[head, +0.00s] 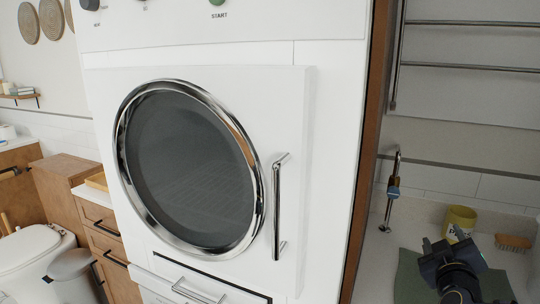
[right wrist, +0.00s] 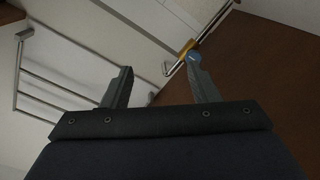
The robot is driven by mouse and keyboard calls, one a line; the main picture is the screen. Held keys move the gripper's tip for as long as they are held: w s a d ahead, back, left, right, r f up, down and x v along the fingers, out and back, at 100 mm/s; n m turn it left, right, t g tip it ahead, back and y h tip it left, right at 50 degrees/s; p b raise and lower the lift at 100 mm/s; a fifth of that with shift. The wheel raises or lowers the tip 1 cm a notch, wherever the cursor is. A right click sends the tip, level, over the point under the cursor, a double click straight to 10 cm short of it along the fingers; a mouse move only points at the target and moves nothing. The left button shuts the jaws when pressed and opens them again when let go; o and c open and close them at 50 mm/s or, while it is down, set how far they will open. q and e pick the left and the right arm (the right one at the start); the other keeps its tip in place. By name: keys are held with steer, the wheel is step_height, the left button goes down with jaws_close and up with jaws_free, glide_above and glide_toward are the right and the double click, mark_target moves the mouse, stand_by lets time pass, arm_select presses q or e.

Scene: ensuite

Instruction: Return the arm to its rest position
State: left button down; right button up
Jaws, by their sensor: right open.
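My right gripper (head: 438,258) shows at the lower right of the head view, dark and pointing away from me, over a green mat on the counter. It also shows in the right wrist view (right wrist: 160,70), where its two fingers stand wide apart with nothing held between them. My left gripper is in neither view.
A white washer-dryer (head: 325,110) with its round door shut fills the middle. A towel rail (head: 470,65) hangs above. A toilet (head: 30,245) stands left.

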steer(key=s+a+f+m+g+y+p, duration=0.1)
steer(key=s+a+y+p, duration=0.1)
steer(key=s+a+y, duration=0.3)
steer(key=s+a+f+g+y+p, duration=0.1)
steer(key=a+g+y, duration=0.15)
steer(key=a, duration=0.55)
arm_select(q)
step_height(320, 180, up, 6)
steer(key=p, duration=0.3)
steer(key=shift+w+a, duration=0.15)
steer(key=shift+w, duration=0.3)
arm_select(e)
steer(key=s+a+f+m+g+y, duration=0.1)
steer(key=s+a+f+g+y, duration=0.1)
steer(key=s, duration=0.6)
steer(key=s+a+f+m+g+y, duration=0.2)
steer(key=s+a+g, duration=0.2)
steer(key=s+a, duration=0.2)
steer(key=s, duration=0.2)
steer(key=shift+s+a+f, duration=0.2)
steer(key=shift+s+f, duration=0.15)
steer(key=shift+s, duration=0.05)
steer(key=shift+g, duration=0.25)
